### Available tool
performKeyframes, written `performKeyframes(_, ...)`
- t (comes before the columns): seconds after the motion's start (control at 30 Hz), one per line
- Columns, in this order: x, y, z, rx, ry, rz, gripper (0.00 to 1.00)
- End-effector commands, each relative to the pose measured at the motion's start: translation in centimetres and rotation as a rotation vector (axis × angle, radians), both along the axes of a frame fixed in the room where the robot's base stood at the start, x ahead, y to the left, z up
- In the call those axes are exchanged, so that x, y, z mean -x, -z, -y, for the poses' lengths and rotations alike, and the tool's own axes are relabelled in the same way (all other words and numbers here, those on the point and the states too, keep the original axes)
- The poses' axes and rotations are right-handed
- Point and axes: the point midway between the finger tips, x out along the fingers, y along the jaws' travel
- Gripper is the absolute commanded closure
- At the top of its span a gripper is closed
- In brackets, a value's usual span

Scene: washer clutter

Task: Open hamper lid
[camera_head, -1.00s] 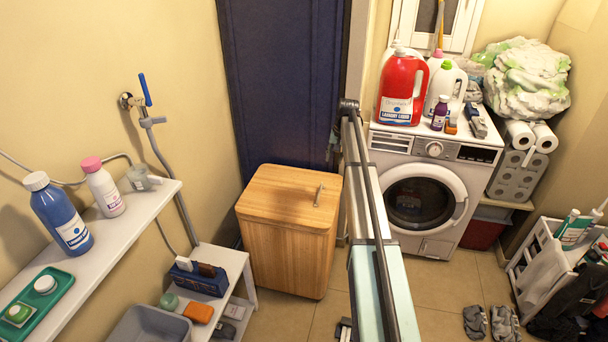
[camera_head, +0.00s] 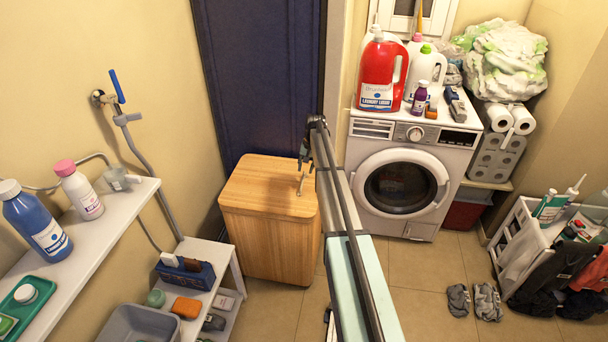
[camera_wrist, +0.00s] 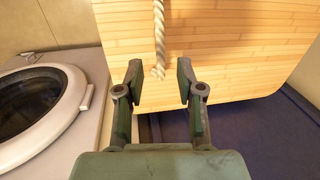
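The wooden hamper (camera_head: 265,245) stands against the dark blue door, with its pale bamboo lid (camera_head: 262,180) shut. A short rope handle (camera_head: 301,184) sits near the lid's right edge. My gripper (camera_head: 304,162) is just above and beyond the handle, near the lid's back right corner. In the wrist view, the lid (camera_wrist: 225,50) fills the upper part and the rope handle (camera_wrist: 159,40) hangs into the gap between the fingertips. My gripper (camera_wrist: 159,80) is open there, with a finger on each side of the rope's end. I cannot tell whether either finger touches it.
The washing machine (camera_head: 408,185) stands right of the hamper, with bottles on top, including a red detergent jug (camera_head: 382,75). A white shelf (camera_head: 110,220) and low bench (camera_head: 205,280) are at left. A white rack (camera_head: 520,235) is at right. Floor in front is partly clear.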

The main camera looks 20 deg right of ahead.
Motion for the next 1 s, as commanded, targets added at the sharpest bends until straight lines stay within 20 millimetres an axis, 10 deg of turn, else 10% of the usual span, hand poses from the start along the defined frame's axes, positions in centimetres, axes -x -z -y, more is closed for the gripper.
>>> performKeyframes(0.3,-0.4,4.1,-0.6,0.0,-0.001,0.0,0.63)
performKeyframes(0.7,-0.5,4.8,-0.7,0.001,0.0,0.001,0.63)
performKeyframes(0.83,-0.5,4.8,-0.7,0.001,0.0,0.001,1.0)
performKeyframes(1.0,-0.5,4.8,-0.7,0.001,0.0,0.001,1.0)
